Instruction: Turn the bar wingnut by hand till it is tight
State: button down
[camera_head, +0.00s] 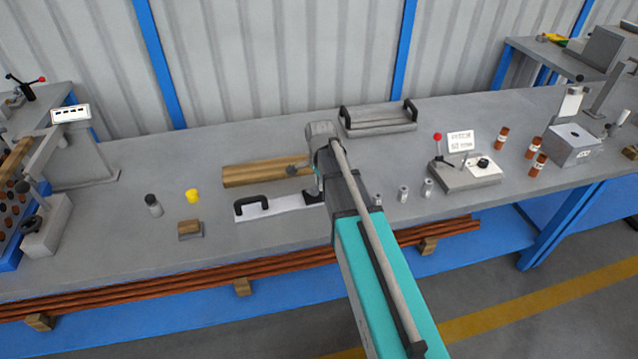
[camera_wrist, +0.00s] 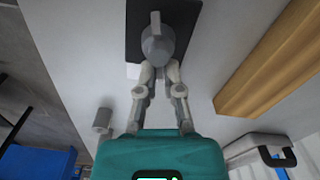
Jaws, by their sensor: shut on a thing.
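In the wrist view the bar wingnut (camera_wrist: 158,42) is a grey rounded piece with a short bar standing up from it, over a dark square plate (camera_wrist: 187,18). My gripper (camera_wrist: 159,72) has both fingers closed on its near side. The fingers hide part of the wingnut and whatever lies beneath it. In the head view my gripper (camera_head: 317,187) points down at the dark end of a white plate with a black handle (camera_head: 282,207). The wingnut cannot be made out there.
A wooden-coloured bar (camera_head: 250,175) lies just behind the white plate. Small grey cylinders (camera_head: 403,193) stand to the right, near a lever fixture (camera_head: 465,178). A yellow piece (camera_head: 192,196) and a small block (camera_head: 190,230) are on the left. The bench front (camera_head: 290,235) is clear.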

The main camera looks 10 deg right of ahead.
jog(key=m, duration=0.3)
jog(key=s+m, duration=0.1)
jog(key=m, duration=0.9)
jog(key=shift+s+a, duration=0.25)
jog(key=shift+s, duration=0.1)
jog(key=c, duration=0.8)
grip_release()
jog(key=shift+n, duration=0.3)
